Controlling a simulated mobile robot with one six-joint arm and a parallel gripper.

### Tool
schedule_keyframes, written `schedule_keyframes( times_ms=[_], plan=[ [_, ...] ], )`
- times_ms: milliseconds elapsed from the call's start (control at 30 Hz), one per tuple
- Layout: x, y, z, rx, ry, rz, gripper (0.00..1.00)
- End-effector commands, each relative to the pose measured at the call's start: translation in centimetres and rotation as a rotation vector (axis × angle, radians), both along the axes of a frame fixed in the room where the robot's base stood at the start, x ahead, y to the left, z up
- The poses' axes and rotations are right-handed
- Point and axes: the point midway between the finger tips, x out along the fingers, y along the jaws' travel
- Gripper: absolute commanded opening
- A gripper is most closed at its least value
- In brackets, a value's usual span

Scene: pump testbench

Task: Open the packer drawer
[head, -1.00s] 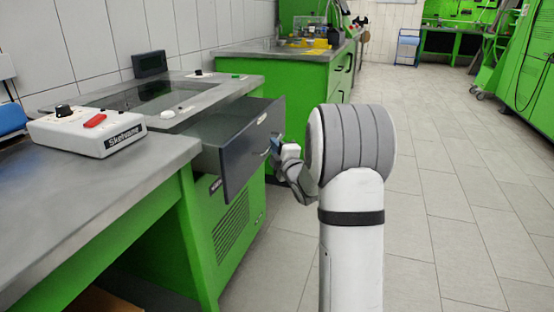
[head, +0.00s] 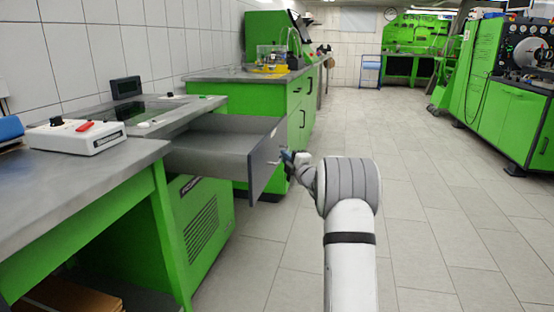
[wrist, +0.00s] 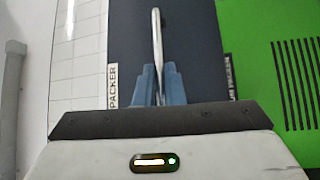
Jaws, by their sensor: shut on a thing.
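The packer drawer (head: 264,163) has a dark grey front and stands well out of the green packer cabinet (head: 200,225) in the head view. Its grey inside shows from above and looks empty. In the wrist view, the dark drawer front (wrist: 200,60) bears a "PACKER" label (wrist: 112,85) and a pale bar handle (wrist: 156,40). My gripper (wrist: 158,88) has its blue fingers shut on the handle. In the head view, my gripper (head: 287,157) is at the drawer front, on its right side; the handle is mostly hidden there.
A white control box (head: 76,136) sits on the grey bench (head: 100,175) at left. Another green cabinet (head: 268,98) stands behind the drawer. Green machines (head: 500,110) stand at far right. The tiled floor (head: 430,220) on the right is clear.

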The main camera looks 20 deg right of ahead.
Motion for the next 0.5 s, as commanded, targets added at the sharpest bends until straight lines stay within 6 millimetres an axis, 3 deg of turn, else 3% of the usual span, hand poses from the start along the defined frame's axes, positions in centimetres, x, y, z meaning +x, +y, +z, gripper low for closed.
schedule_keyframes(
  times_ms=[200,233,500],
  plan=[
    [0.4,0.6,0.2,0.003,0.000,-0.001,0.00],
    [0.4,0.7,0.2,0.003,-0.002,0.001,0.10],
    [0.6,1.5,0.2,0.002,-0.002,0.013,0.31]
  ],
)
